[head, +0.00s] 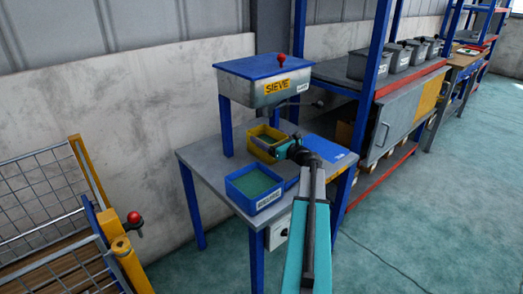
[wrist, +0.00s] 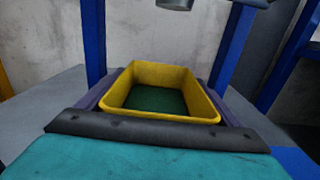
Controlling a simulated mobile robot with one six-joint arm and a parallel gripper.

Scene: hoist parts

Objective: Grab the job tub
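A yellow open tub (head: 258,145), which I take to be the job tub, sits on the grey bench under the sieve. Its floor looks green. In the wrist view the yellow tub (wrist: 202,105) is upright, straight ahead and close, with its near rim just beyond the dark bar at the front of my wrist. My gripper (head: 283,150) is at the tub's right side in the head view. Its fingertips cannot be made out, so I cannot tell whether it is open or touching the tub.
A blue tub (head: 236,184) with green contents and a label stands on the bench's front left. The sieve box (head: 262,95) stands on blue legs above the yellow tub. A blue sheet (head: 324,147) lies to the right. A wire cage (head: 45,200) is at the left.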

